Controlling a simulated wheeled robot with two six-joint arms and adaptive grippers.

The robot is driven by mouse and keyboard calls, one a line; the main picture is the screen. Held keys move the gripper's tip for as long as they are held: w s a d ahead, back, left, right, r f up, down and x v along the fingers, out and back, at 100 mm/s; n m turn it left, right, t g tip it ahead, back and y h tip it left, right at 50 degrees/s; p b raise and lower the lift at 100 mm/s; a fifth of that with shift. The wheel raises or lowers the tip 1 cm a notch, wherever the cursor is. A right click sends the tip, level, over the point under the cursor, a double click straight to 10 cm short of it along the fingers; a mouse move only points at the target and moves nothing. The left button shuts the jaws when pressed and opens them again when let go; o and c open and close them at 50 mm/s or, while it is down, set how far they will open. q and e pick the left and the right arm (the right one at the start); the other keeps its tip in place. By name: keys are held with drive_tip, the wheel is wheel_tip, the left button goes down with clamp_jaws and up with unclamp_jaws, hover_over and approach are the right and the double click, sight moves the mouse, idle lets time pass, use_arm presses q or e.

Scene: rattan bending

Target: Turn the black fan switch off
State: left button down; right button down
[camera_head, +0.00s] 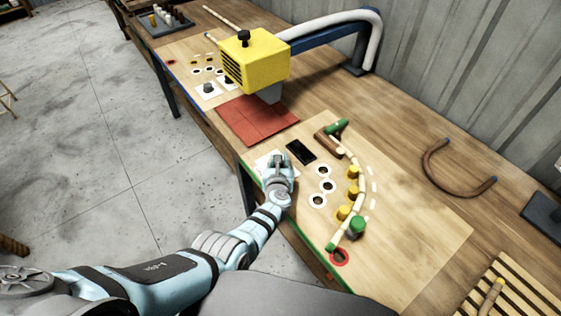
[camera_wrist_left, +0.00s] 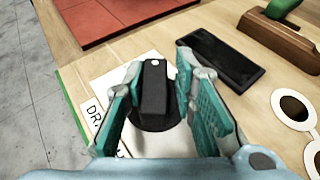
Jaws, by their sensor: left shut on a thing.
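The black switch (camera_wrist_left: 153,88) is a knob with a raised bar and a white dot on top. It sits on a white card (camera_wrist_left: 112,84) whose partly hidden print begins "DR". My left gripper (camera_head: 279,162) is lowered over the card in the head view and hides the knob there. In the left wrist view the teal-padded fingers stand on both sides of the knob, shut on it. The knob's bar points away from the wrist, with the dot at its far end. My right gripper is in neither view.
A flat black block (camera_head: 300,151) lies just right of my left gripper. The board (camera_head: 405,225) also carries white rings (camera_head: 323,186), yellow pegs (camera_head: 353,171) and a curved rattan pole. A yellow machine (camera_head: 254,60) stands over a red mat (camera_head: 257,122). Grey floor lies left.

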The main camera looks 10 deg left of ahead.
use_arm(q)
drive_tip(key=shift+a, duration=0.3)
drive_tip(key=c, duration=1.5)
unclamp_jaws()
drive_tip(key=shift+c, duration=0.2)
drive_tip(key=shift+o, duration=0.3)
drive_tip(key=shift+a, duration=0.15)
